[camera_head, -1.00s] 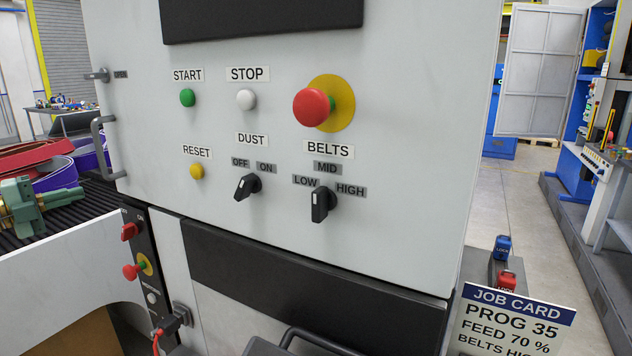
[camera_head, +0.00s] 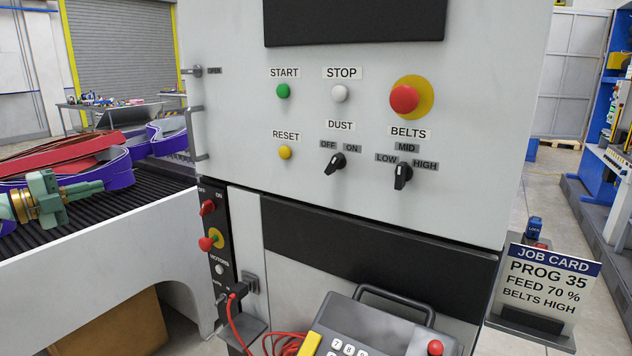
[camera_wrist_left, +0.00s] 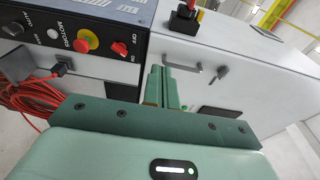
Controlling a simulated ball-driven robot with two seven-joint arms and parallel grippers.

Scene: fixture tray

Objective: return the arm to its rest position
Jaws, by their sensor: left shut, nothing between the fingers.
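My left gripper (camera_head: 98,187), pale green with brass-coloured parts behind it, is at the left of the head view. It shows in front of the dark ribbed bed and the purple and red belts, and points right towards the white machine cabinet. Its fingers are together with nothing between them. The left wrist view also shows the left gripper (camera_wrist_left: 162,92), its two green fingers side by side, with the cabinet beyond them. Most of the left arm is outside the head view. My right gripper does not show.
The cabinet (camera_head: 230,110) carries buttons and knobs. Its door handle (camera_head: 194,132) and the motors panel (camera_head: 212,240) stand right of my left gripper. A keypad box (camera_head: 365,325) and red cable (camera_head: 236,325) are low in front. A job card (camera_head: 545,285) stands at right.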

